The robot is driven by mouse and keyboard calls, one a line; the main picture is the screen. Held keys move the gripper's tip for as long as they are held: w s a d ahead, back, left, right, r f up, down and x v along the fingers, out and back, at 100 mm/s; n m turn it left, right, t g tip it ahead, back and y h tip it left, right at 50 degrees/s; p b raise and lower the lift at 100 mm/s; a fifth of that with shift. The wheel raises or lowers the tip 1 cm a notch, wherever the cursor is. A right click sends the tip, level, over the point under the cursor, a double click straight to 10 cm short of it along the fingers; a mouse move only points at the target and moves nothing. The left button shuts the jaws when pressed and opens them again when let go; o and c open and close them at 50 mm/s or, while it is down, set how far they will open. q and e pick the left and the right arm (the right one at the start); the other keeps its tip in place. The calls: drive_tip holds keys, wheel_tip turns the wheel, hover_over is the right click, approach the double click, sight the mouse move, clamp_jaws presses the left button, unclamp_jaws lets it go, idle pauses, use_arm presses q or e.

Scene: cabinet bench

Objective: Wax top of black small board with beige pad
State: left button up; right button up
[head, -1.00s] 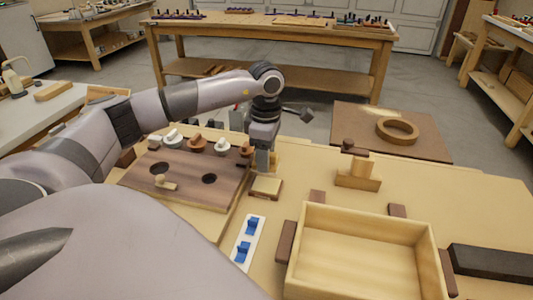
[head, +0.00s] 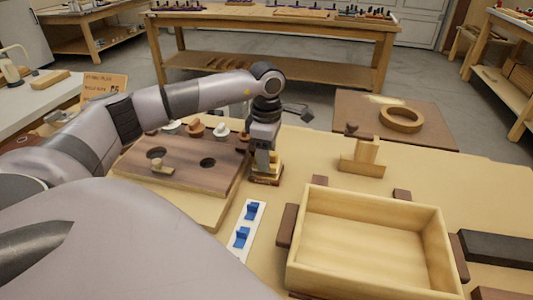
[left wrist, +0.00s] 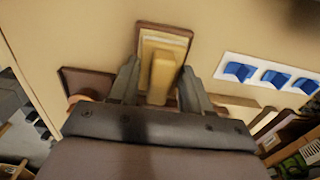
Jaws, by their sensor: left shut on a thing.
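My left gripper (head: 266,162) points down and is shut on the handle of the beige pad (head: 267,179). The pad is a pale block on a brown base. It seems to rest on the bench top just right of the holed board. The left wrist view shows its handle (left wrist: 162,76) between the fingers. A black board (head: 498,248) lies flat at the right edge of the head view, partly cut off, right of the wooden box. It is the likely small black board, and it is well away from the pad. My right gripper is out of view.
An open wooden box (head: 368,246) stands at front centre-right with brown blocks around it. A white strip with blue clips (head: 248,226) lies left of it. The holed brown board (head: 190,172) is under my forearm. A stepped wooden block (head: 363,160) stands behind the box.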

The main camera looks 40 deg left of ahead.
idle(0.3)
use_arm(q)
drive_tip(key=shift+f+b, duration=0.3)
drive_tip(key=shift+f, duration=0.2)
drive_tip(key=shift+f, duration=0.1)
idle(1.1)
drive_tip(key=shift+r+p, duration=0.35)
drive_tip(key=shift+p, duration=0.05)
wheel_tip(320, 180, up, 6)
drive_tip(key=p, duration=0.5)
drive_tip(key=shift+r, duration=0.25)
drive_tip(key=shift+s+f, duration=0.1)
idle(0.5)
